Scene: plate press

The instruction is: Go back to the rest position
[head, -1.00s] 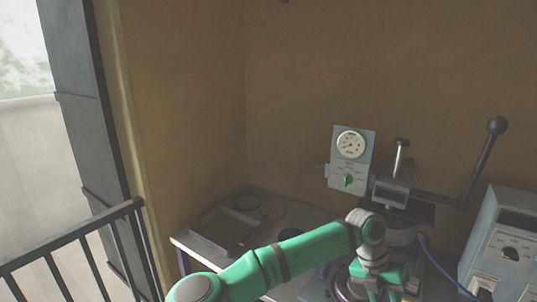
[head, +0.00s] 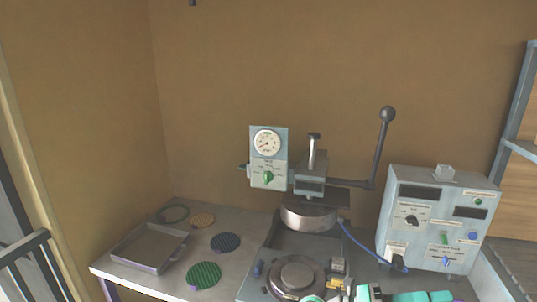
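My green and grey arm (head: 422,296) shows only in part, along the bottom edge of the head view, in front of the press. The end of it is small and cut off there, so I cannot make out the fingers of my gripper or anything between them. The press stands behind it, with a round upper head (head: 309,214), a round lower plate (head: 297,277) and a long lever (head: 381,150) with a dark knob, raised to the upper right.
A gauge panel (head: 268,158) stands left of the press head, and a control box (head: 435,220) with a blue cable stands right.

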